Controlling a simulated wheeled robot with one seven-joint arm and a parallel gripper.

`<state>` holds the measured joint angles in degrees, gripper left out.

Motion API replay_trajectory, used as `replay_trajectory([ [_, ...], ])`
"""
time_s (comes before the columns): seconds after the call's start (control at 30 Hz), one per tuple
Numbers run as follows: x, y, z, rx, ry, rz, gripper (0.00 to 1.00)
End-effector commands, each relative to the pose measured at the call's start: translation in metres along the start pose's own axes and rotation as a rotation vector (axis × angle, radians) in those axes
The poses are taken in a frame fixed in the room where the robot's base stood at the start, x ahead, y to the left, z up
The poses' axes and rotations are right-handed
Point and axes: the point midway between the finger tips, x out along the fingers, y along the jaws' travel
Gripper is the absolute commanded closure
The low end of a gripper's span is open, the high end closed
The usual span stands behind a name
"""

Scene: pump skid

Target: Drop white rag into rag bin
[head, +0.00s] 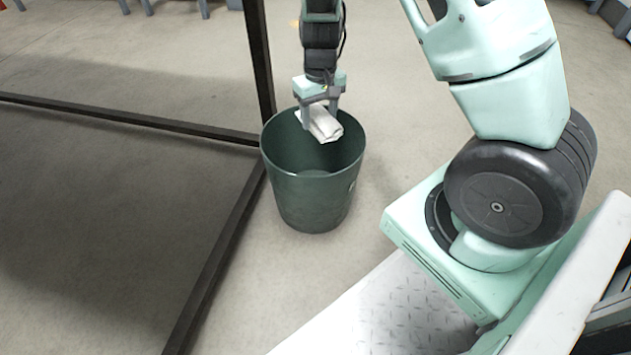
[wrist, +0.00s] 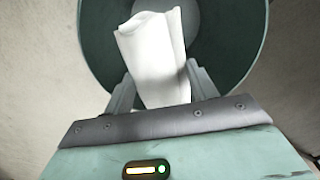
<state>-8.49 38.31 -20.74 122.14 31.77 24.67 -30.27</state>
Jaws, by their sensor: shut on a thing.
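The white rag (head: 323,126) is folded into a thick strip and held between the fingers of my gripper (head: 320,115). My gripper is shut on it, pointing down over the open mouth of the dark green rag bin (head: 312,200). The bin stands upright on the floor and its inside shows no rag in the head view. In the wrist view the rag (wrist: 157,62) sits between the two fingertips (wrist: 155,88), with the round bin (wrist: 232,50) behind and below it. The exact height of the rag over the rim is hard to tell.
A dark metal frame (head: 258,60) has an upright and floor bars just left of the bin, close to its rim. Bare concrete floor (head: 410,120) lies behind and right of the bin. Grey legs of furniture stand far at the back.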

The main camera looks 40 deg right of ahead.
Motion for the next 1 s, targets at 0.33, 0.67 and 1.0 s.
replay_trajectory([
  [0.33,0.033,0.000,0.000,-0.001,0.000,0.000,0.64],
  [0.67,0.032,0.000,0.000,-0.002,0.000,0.000,0.18],
  [1.0,0.028,0.000,0.000,-0.002,0.000,0.000,0.18],
])
